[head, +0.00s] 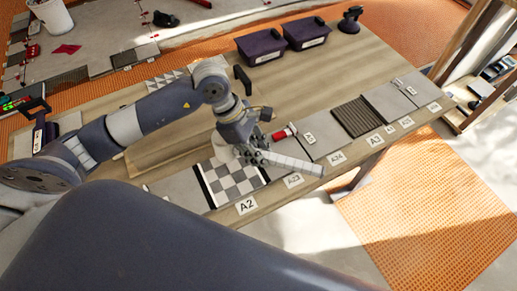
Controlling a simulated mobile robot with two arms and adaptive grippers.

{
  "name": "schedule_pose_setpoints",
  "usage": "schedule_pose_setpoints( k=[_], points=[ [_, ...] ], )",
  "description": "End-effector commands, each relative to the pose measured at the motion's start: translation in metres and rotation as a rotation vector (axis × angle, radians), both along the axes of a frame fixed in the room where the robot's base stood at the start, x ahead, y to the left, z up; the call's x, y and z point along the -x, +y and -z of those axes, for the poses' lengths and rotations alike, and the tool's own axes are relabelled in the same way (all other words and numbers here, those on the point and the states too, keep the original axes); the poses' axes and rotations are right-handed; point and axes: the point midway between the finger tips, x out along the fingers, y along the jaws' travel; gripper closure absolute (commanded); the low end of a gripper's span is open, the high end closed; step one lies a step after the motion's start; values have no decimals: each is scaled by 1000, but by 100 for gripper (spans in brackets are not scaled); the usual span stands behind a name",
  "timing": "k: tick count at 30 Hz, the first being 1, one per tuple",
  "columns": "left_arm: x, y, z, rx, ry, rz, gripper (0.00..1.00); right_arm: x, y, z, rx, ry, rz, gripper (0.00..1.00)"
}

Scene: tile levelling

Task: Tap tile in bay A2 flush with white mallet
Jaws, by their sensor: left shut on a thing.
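The checkered grey and white tile (236,182) lies in the bay behind the label A2 (246,205). I cannot tell from this view whether it sits flush. My left gripper (254,156) is over the right far side of that tile, shut on the white mallet (297,164). The pale, long part of the mallet points right, over the neighbouring bay. The gripper fingers hide the rest of it and part of the tile's far right corner. I cannot tell whether the mallet touches anything. My right gripper is not in view.
Several bays run along the bench (300,88) to the right, with plain grey tiles and a dark ribbed tile (357,116). A red-ended object (284,134) lies just behind the gripper. Two dark bins (261,46) (306,33) stand at the back. The bench middle is clear.

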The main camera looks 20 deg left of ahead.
Motion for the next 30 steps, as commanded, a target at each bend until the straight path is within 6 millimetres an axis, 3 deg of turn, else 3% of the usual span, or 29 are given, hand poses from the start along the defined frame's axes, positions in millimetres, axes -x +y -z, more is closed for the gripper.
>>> schedule_pose_setpoints(
  k=[6, 12, 16, 24, 30],
  points=[
    [0, 0, 36, 2, 0, -2, 100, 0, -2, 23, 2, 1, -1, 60],
    [0, -1, 50, 3, -1, 0, 100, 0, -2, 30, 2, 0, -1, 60],
    [-1, 0, 43, 2, -3, 0, 100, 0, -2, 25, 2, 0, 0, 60],
    [-1, 0, 5, 1, -4, 1, 100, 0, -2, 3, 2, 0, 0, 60],
    [0, 0, 2, 1, -1, 0, 100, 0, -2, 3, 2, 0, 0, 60]
  ],
)
